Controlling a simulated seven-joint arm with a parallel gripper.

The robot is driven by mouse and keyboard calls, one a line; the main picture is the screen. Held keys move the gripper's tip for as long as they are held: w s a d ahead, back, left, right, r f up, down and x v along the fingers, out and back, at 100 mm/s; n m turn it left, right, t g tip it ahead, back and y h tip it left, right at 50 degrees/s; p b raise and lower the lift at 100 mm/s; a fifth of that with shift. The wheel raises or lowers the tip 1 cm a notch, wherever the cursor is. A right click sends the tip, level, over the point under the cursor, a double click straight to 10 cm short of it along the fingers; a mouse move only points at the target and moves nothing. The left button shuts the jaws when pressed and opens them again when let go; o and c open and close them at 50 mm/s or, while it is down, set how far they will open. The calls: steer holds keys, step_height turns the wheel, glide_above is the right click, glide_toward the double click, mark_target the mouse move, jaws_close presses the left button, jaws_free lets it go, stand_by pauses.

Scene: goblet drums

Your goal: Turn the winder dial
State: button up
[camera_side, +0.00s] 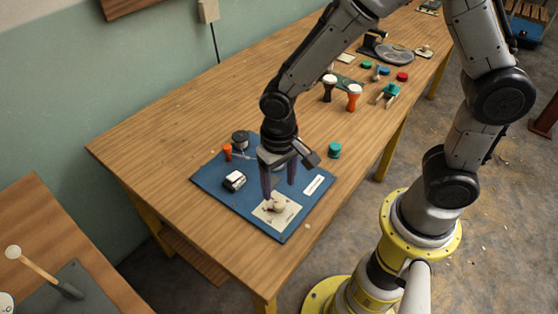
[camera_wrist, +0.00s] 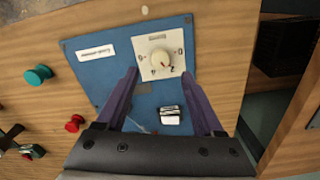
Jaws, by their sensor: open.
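The winder dial (camera_side: 279,207) is a cream knob on a pale square plate with markings, near the front corner of a blue board (camera_side: 219,184). In the wrist view the dial (camera_wrist: 160,58) carries a small red mark and sits on the plate (camera_wrist: 146,44). My gripper (camera_side: 279,190) points down just above the dial. Its two purple fingers are apart with nothing between them. In the wrist view the fingertips (camera_wrist: 160,72) are on either side of the lower part of the plate; I cannot tell whether they have reached the knob's height.
A green spool (camera_side: 334,150) stands right of the board. Small goblet drums (camera_side: 354,96) stand farther back.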

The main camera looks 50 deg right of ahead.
step_height(320, 180, up, 8)
steer(key=shift+f, duration=0.15)
stand_by(0.3)
step_height(320, 180, up, 4)
steer(key=m+t, duration=0.1)
steer(key=t, duration=0.1)
glide_above(279, 201)
steer(key=d, duration=0.3)
steer(key=s+d+r+t, duration=0.2)
steer(key=s+d+r, duration=0.15)
steer(key=r, duration=0.25)
steer(key=s+d+r+n+t, duration=0.1)
steer(key=s+d+n, duration=0.3)
steer(key=s, duration=0.5)
steer(key=shift+s+d+t, duration=0.2)
steer(key=shift+d+t, duration=0.1)
steer(key=shift+d, duration=0.05)
steer(key=shift+r, duration=0.1)
